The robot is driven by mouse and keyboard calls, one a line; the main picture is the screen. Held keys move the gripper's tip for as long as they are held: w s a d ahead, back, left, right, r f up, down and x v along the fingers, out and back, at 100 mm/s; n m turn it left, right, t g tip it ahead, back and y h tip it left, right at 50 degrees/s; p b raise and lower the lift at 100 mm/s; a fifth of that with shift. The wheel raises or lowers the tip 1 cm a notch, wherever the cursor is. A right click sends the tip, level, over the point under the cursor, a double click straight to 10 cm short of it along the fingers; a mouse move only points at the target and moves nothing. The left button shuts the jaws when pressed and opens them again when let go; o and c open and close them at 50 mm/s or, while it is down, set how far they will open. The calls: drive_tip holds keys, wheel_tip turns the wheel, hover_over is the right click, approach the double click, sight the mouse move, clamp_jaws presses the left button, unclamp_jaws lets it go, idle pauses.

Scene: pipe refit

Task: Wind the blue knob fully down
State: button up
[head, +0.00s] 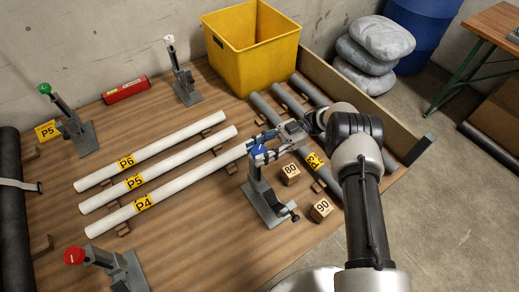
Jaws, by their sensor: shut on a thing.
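The blue knob (259,151) sits on top of a grey clamp stand (268,204) near the middle right of the table, in the head view. My gripper (263,147) reaches in from the right and is shut on the blue knob. The fingers partly cover the knob. How far the knob is wound cannot be told from this view. The end of the white pipe P4 (180,193) lies just left of the stand.
White pipes P5 (160,170) and P6 (150,152) lie left. Blocks 80 (290,174) and 90 (321,210) stand right of the stand. Grey pipes (268,107), a yellow crate (252,80) and stands with red (74,256), green (44,88) and white (169,38) knobs surround.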

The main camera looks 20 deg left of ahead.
drive_tip(key=shift+s, duration=0.1)
drive_tip(key=o, duration=1.1)
drive_tip(key=shift+r, duration=0.1)
wheel_tip(320, 180, up, 10)
drive_tip(key=shift+f, duration=0.1)
